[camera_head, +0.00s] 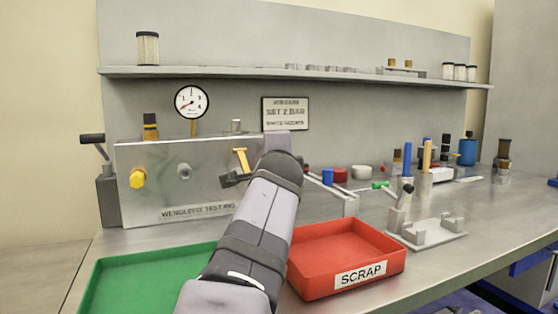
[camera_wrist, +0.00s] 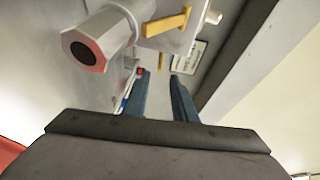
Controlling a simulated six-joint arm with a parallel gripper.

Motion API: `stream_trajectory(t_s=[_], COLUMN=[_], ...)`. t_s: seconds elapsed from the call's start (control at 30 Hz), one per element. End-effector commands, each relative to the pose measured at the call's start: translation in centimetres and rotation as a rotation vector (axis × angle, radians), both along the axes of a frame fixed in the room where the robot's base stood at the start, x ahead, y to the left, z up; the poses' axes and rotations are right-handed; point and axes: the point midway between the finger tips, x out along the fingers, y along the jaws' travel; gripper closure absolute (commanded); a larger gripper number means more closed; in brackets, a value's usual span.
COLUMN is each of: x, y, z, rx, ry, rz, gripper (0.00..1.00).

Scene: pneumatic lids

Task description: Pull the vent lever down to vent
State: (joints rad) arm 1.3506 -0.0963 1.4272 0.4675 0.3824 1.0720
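The test rig (camera_head: 205,205) is a grey metal box at the back left of the bench. A yellow lever (camera_head: 240,158) stands out from its right front, its arm sloping; it also shows at the top of the wrist view (camera_wrist: 168,22). Another lever with a black handle (camera_head: 92,138) sits at the rig's left end. No readable label tells which is the vent lever. My gripper (camera_head: 232,180) is close in front of the rig, just below the yellow lever. In the wrist view its fingers (camera_wrist: 159,98) stand apart with nothing seen between them.
A pressure gauge (camera_head: 191,102) stands above the rig. A grey fitting (camera_head: 183,171) and a yellow knob (camera_head: 138,178) project from its front. A green tray (camera_head: 145,270) and a red scrap tray (camera_head: 345,262) lie in front. A shelf (camera_head: 240,72) runs above.

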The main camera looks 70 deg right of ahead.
Motion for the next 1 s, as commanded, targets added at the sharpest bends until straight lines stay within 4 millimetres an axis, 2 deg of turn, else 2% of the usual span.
stream_trajectory(t_s=[0.07, 0.1, 0.17, 0.27, 0.47, 0.8, 1.0], x=[0.0, 0.0, 0.0, -0.3, -1.9, -6.4, -9.3], y=[0.0, 0.0, 0.0, -0.1, -0.7, -3.3, -4.9], z=[0.0, 0.1, 0.2, 1.1, 4.8, 12.3, 14.9], rx=[0.000, 0.000, -0.001, -0.001, 0.003, 0.048, 0.104], ry=[0.000, 0.000, 0.000, -0.001, 0.001, 0.007, 0.018], rz=[0.000, 0.000, -0.001, -0.007, -0.036, -0.124, -0.179], gripper=[0.77, 0.87, 1.00, 1.00, 1.00, 1.00, 1.00])
